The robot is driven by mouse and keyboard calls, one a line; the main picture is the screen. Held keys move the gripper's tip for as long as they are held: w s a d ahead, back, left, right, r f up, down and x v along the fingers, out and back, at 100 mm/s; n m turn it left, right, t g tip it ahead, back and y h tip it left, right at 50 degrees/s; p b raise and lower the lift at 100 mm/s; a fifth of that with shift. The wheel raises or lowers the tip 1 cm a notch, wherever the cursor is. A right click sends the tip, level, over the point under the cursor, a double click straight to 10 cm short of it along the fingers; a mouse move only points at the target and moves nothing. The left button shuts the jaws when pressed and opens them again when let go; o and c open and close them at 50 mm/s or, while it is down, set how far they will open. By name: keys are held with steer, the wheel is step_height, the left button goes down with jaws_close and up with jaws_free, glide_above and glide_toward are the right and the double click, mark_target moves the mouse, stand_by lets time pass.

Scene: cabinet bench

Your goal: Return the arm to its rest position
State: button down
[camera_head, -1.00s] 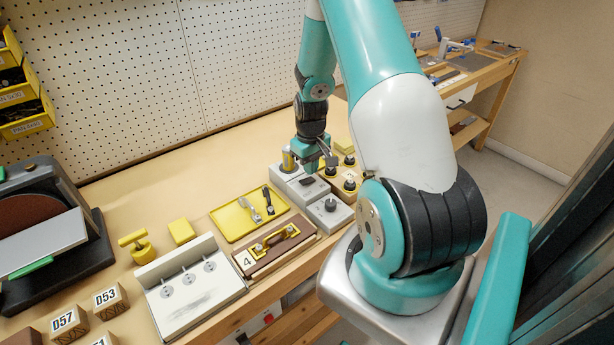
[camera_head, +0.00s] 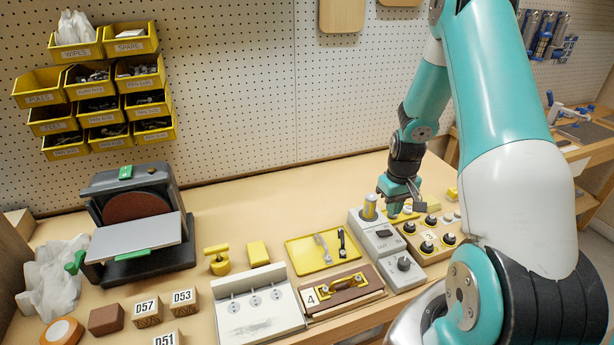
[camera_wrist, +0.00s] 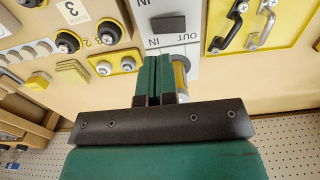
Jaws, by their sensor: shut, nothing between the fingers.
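My arm is teal and white and reaches over the bench from the right in the head view. My gripper (camera_head: 402,207) hangs above the back of the bench, close to the grey switch box with a yellow cylinder (camera_head: 370,206) on it. In the wrist view my gripper (camera_wrist: 152,75) has its two green fingers pressed together with nothing between them. The grey box (camera_wrist: 178,40) marked IN and OUT lies beyond the fingertips. The yellow cylinder (camera_wrist: 181,75) shows partly behind the right finger. I cannot tell whether the fingers touch anything.
A wooden knob panel (camera_head: 425,236) stands beside the grey box. Bare bench lies behind the tray.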

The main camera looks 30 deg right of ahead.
steer(key=w+a+r+n+t+y, duration=0.1)
steer(key=a+r+n, duration=0.1)
steer(key=a+r, duration=0.8)
steer(key=a+r+n+y, duration=0.1)
steer(key=a+r+n, duration=0.2)
steer(key=a+r, duration=0.75)
steer(key=s+a+r+n+y, duration=0.1)
steer(key=s+a+r+n, duration=0.1)
steer(key=s+a, duration=0.6)
steer(key=s+a+r+n+g+y, duration=0.1)
steer(key=s+a+r+n, duration=0.1)
steer(key=s+a, duration=0.6)
steer(key=shift+s+a+r+n, duration=0.15)
steer(key=shift+a+r+n, duration=0.25)
steer(key=shift+a, duration=0.55)
